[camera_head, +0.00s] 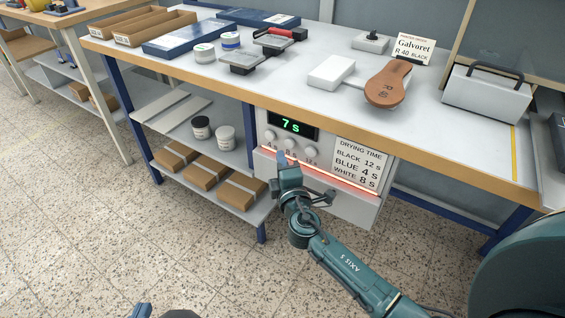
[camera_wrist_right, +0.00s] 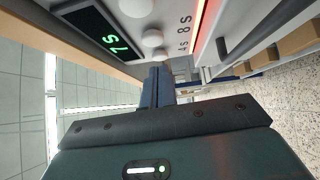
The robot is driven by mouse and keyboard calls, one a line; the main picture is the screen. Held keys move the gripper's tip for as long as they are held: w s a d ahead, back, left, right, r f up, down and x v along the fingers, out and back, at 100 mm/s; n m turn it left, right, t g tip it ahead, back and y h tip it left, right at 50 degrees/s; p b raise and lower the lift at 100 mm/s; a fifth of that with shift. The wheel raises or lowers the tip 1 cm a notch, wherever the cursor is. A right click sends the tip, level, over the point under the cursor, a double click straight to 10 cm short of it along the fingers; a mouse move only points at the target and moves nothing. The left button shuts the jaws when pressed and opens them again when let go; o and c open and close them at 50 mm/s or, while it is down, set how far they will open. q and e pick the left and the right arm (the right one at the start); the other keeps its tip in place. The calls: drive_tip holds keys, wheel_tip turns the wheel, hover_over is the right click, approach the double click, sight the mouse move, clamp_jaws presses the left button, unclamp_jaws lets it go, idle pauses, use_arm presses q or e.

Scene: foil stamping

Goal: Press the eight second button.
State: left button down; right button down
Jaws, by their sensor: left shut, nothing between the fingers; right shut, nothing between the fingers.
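The drying unit (camera_head: 367,205) hangs under the bench front. Its display (camera_head: 291,125) reads 7 s in green, and it also shows in the right wrist view (camera_wrist_right: 97,33). Below the display is a row of three round pale buttons; the middle one (camera_head: 291,143) is above the 8 s label, and it shows in the right wrist view (camera_wrist_right: 152,38). My right gripper (camera_head: 283,158) is shut and empty just in front of the button row; contact cannot be told. My left gripper (camera_head: 141,310) is shut, only partly visible at the bottom edge.
A drying time card (camera_head: 358,165) reads black 12 s, blue 4 s, white 8 s. A red-orange strip (camera_head: 330,178) glows along the unit's lower front. The floor (camera_head: 110,240) in front is clear.

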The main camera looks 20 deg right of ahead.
drive_tip(key=s+a, duration=0.1)
drive_tip(key=s, duration=0.8)
drive_tip(key=shift+s+f, duration=0.2)
drive_tip(key=shift+s, duration=0.15)
drive_tip(key=shift+a, duration=0.15)
